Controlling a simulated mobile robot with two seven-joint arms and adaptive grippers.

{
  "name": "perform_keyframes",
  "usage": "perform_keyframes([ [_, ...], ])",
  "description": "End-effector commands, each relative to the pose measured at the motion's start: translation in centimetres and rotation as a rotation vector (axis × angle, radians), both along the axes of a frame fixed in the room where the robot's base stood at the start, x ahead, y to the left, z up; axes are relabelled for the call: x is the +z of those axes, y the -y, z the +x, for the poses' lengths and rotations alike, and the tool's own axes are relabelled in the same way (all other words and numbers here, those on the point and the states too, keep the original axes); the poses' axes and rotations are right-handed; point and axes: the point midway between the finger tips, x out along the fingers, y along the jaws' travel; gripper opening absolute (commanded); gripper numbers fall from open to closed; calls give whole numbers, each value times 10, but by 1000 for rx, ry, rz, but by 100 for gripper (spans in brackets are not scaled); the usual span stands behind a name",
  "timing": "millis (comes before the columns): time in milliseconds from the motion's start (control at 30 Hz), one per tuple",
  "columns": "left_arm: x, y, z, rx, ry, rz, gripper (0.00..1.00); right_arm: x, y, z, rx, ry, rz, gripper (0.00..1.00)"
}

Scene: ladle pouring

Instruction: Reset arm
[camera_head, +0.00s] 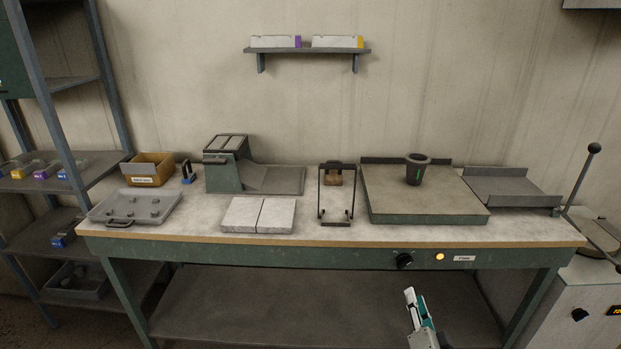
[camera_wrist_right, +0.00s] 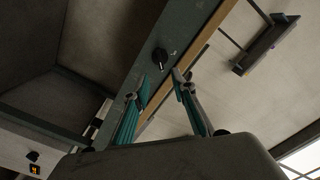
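My right gripper (camera_head: 414,302) is in front of the workbench, below its front edge and right of the middle. In the right wrist view its two teal fingers (camera_wrist_right: 161,84) are apart with nothing between them. Beyond them are the bench's green front rail and a black knob (camera_wrist_right: 160,57). My left gripper is in neither view. On the workbench (camera_head: 330,232), a dark cup (camera_head: 415,172) stands upright on a green-sided plate (camera_head: 405,203). A black frame (camera_head: 322,195) stands left of the plate.
Two pale slabs (camera_head: 258,215) lie side by side near the bench's front. A grey tray (camera_head: 135,206), a cardboard bin (camera_head: 150,169) and a green sloped fixture (camera_head: 225,175) are farther left. A lever (camera_head: 581,178) rises at right. The lower shelf (camera_head: 290,300) shows clear.

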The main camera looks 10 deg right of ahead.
Motion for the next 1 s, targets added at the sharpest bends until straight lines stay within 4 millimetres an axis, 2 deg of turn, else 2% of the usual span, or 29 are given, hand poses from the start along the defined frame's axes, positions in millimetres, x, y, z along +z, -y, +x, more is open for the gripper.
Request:
perform_keyframes([
  [67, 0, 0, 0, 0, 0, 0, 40, -7, -12, -8, 36, -33, -44, 26],
  [167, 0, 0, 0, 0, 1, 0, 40, -22, -45, -28, 134, -123, -168, 26],
  [300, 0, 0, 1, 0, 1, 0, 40, -54, -107, -80, 332, -288, -425, 26],
  [400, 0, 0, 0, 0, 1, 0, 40, -74, -144, -124, 468, -390, -603, 26],
  [500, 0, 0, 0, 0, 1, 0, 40, -88, -171, -165, 578, -468, -751, 26],
  [600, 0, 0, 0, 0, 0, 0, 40, -95, -186, -194, 653, -518, -855, 26],
  [700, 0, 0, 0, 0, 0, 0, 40, -99, -194, -210, 693, -544, -913, 26],
  [1000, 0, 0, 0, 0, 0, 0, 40, -99, -195, -213, 703, -550, -928, 26],
])
